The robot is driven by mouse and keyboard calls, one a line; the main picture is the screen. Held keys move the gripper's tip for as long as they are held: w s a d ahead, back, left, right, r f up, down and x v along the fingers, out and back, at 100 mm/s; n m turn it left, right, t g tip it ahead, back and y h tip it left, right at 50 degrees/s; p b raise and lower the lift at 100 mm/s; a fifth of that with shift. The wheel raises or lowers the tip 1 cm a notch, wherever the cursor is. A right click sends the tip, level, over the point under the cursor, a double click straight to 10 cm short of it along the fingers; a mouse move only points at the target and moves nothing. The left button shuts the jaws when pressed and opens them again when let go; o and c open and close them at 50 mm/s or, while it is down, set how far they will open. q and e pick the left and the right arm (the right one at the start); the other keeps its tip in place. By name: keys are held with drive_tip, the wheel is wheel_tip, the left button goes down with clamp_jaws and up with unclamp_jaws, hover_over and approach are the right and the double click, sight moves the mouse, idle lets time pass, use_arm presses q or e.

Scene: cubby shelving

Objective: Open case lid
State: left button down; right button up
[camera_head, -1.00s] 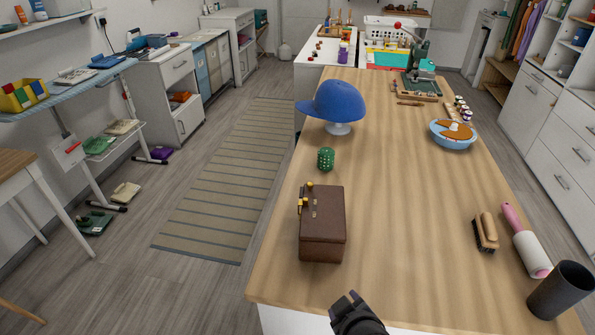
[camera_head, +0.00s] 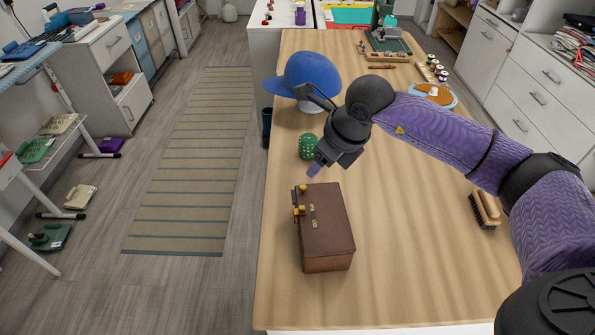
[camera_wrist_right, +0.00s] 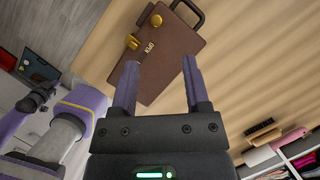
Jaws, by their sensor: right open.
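A brown case (camera_head: 326,228) stands on the wooden table, its lid shut, with gold clasps (camera_head: 300,210) along its left edge and a small metal plate on top. In the right wrist view the case (camera_wrist_right: 165,55) lies beyond my fingers, with its gold clasps and a dark handle (camera_wrist_right: 188,12) at the top. My right gripper (camera_head: 314,171) hangs just behind the case in the head view. In the wrist view its two purple fingers (camera_wrist_right: 160,85) are spread apart with nothing between them. My left gripper is not in the head view.
A green perforated cylinder (camera_head: 307,147) stands close behind the case, next to my right gripper. A blue cap (camera_head: 302,75) on a stand is farther back. A wooden brush (camera_head: 485,209) lies on the right. The table front right of the case is clear.

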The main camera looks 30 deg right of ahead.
sight(303, 187)
drive_tip(key=x, duration=0.4)
drive_tip(key=b+x, duration=0.1)
drive_tip(key=x, duration=0.4)
drive_tip(key=shift+s+a, duration=0.1)
drive_tip(key=shift+a, duration=0.1)
clamp_jaws()
idle(0.8)
